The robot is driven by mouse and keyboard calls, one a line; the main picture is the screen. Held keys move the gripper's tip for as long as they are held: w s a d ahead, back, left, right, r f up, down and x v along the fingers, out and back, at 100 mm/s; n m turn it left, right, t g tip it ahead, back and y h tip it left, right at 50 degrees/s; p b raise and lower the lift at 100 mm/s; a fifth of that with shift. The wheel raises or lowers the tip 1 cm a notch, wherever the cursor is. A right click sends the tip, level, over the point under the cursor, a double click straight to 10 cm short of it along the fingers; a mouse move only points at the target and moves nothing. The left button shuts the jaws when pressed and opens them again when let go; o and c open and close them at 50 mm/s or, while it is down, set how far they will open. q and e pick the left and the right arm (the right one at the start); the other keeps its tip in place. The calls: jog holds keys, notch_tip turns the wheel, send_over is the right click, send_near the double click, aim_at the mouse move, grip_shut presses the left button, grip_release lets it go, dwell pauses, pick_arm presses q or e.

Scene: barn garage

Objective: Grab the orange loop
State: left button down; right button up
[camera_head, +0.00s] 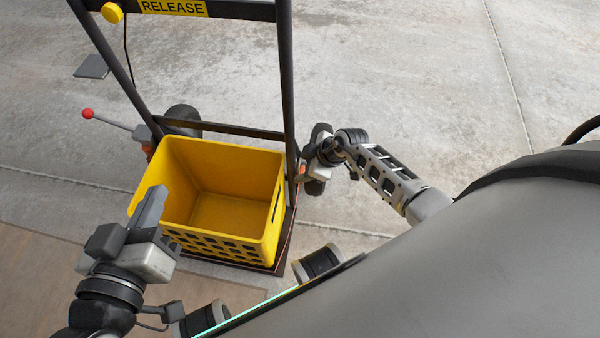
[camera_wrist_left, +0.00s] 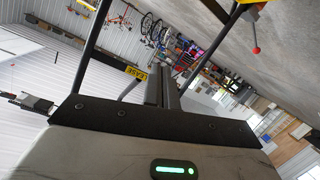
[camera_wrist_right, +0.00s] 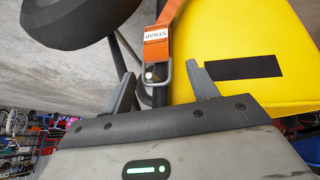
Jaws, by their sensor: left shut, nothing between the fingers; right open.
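The orange loop (camera_wrist_right: 168,28) shows in the right wrist view as an orange strap with a white "STRAP" label. It hangs into a grey metal buckle (camera_wrist_right: 167,72) that lies between the fingertips of my right gripper (camera_wrist_right: 164,88). The right gripper is open, with one finger on each side of the buckle and neither seen closed on it. In the head view my right gripper (camera_head: 303,170) is at the cart's right post, and only a small orange patch shows there. My left gripper (camera_head: 152,205) is shut and empty, above the near left side of the yellow crate.
The yellow crate (camera_head: 225,150) stands empty on the cart's base, close beside my right gripper. The cart's dark frame (camera_head: 287,90) rises behind it, with a "RELEASE" label (camera_head: 172,8) on top. A red-knobbed lever (camera_head: 88,113) sticks out left. Concrete floor (camera_head: 420,80) to the right is clear.

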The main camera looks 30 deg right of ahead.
aim_at(301, 170)
jog(key=b+x, duration=0.1)
jog(key=x, duration=0.2)
jog(key=shift+f+b, duration=0.15)
jog(key=shift+b, duration=0.15)
jog(key=shift+w+f, duration=0.1)
pick_arm(q)
jog(key=shift+w+d+r+n+t+h, duration=0.1)
jog(key=shift+d+r+n+t+h, duration=0.25)
jog(key=shift+n+h, duration=0.15)
pick_arm(e)
jog(key=c, duration=0.9)
